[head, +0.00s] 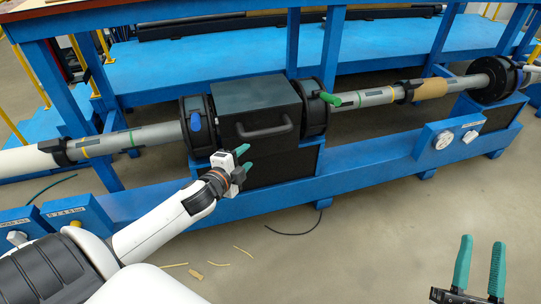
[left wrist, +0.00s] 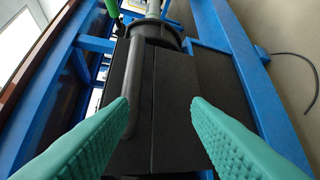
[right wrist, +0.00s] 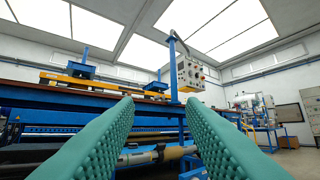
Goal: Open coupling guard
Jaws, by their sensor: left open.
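The coupling guard (head: 258,96) is a dark box closed over the shaft line between two black round flanges. Its bar handle (head: 268,131) runs along the lower front. My left gripper (head: 246,158) is open and empty, just below and left of the handle. In the left wrist view, the handle (left wrist: 138,80) runs close to the left fingertip, and the open left gripper (left wrist: 160,102) faces the dark guard front (left wrist: 172,75). I cannot tell whether the finger touches the handle. My right gripper (head: 482,242) is open and empty at the lower right, far from the guard.
A green lever (head: 331,99) sticks out right of the guard, and a blue one (head: 196,122) sits on the left flange. A blue beam (head: 350,163) runs below. Black cable (head: 300,230) and scraps lie on the floor.

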